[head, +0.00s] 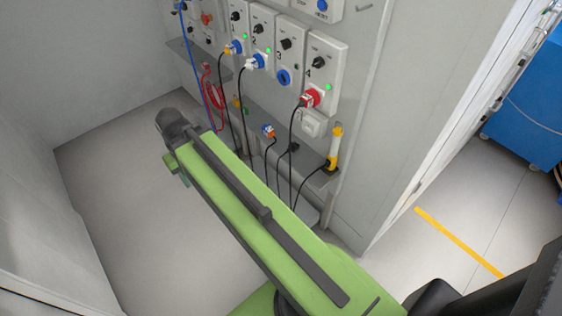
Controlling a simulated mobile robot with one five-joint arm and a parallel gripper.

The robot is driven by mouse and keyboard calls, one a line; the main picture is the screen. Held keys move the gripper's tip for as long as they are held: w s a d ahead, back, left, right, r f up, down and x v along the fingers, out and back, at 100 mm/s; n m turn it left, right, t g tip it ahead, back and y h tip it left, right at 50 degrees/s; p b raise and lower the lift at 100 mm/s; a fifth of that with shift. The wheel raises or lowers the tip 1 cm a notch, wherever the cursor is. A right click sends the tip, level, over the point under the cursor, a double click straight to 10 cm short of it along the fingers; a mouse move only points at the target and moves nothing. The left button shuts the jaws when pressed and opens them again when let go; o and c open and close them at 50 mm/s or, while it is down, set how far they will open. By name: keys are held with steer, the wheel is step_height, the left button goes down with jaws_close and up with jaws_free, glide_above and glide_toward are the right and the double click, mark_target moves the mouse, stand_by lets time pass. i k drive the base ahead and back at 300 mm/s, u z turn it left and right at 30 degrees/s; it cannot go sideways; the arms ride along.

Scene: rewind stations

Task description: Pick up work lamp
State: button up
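A slim upright stick with a yellow top, a pale middle and a yellow lower part, which looks like the work lamp (335,148), stands at the right end of the grey shelf (262,122) below the wall panel. A black cable runs from its lower end. My green and dark grey arm reaches from the bottom right up to the left, in front of and left of the lamp. The fingers of my gripper do not show; the far side of my arm is hidden.
Numbered socket units (325,75) with knobs and plugged cables line the panel. Black cables (294,150) hang near the lamp. A red cable coil (213,90) hangs at left. A blue cabinet (528,95) stands at far right. Floor (120,200) left of my arm is clear.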

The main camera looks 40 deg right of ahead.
mark_target(337, 132)
steer(key=u, duration=1.3)
steer(key=k, duration=1.25)
steer(key=u, duration=0.5)
steer(key=k, duration=0.75)
steer(key=z, duration=0.25)
steer(key=i, duration=0.75)
steer(key=u, duration=0.15)
